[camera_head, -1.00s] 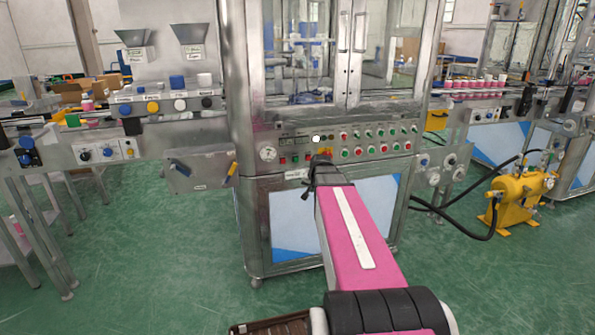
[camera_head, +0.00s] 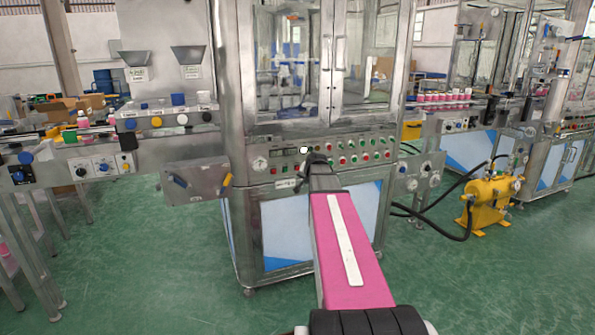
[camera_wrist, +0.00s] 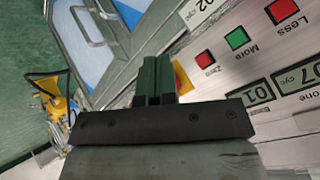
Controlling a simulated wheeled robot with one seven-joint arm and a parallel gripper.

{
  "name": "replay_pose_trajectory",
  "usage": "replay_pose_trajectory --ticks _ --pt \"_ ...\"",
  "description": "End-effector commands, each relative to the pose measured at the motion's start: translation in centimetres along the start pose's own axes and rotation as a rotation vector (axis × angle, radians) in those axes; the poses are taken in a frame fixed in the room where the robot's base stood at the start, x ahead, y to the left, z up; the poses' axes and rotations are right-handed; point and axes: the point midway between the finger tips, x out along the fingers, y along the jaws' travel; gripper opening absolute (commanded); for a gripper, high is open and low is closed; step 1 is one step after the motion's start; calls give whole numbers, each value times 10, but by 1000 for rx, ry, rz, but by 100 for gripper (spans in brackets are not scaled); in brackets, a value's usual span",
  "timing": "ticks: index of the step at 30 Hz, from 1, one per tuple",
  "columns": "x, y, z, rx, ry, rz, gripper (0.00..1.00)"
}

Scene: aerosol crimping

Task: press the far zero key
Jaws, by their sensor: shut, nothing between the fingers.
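A red square key labelled Zero (camera_wrist: 205,58) shows on the tilted metal panel in the wrist view, beside a green More key (camera_wrist: 236,38) and a red Less key (camera_wrist: 281,10). My gripper (camera_wrist: 157,66) is shut and empty, its dark green fingers left of the Zero key in the picture. I cannot tell the gap between fingertips and panel. In the head view my gripper (camera_head: 316,160) is in front of the control panel (camera_head: 345,172) and hides part of it. Small red keys show left of it, labels too small to read. I cannot tell which zero key is the far one.
Cycle displays (camera_wrist: 261,94) sit below the keys in the wrist view. A yellow-red part (camera_wrist: 182,78) is partly behind my fingers. In the head view, rows of red and green buttons lie right of my gripper.

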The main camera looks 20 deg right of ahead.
Motion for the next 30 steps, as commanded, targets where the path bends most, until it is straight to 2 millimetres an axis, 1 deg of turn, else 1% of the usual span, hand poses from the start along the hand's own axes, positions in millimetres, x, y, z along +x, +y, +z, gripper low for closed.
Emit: replay_pose_trajectory --ticks 5,18,21,25,30 --pt "11 -8 -8 0 0 0 0" --pt "49 -35 -36 0 0 0 0" --pt "55 -40 -40 0 0 0 0" --pt "59 -43 -42 0 0 0 0" --pt "59 -43 -42 0 0 0 0"
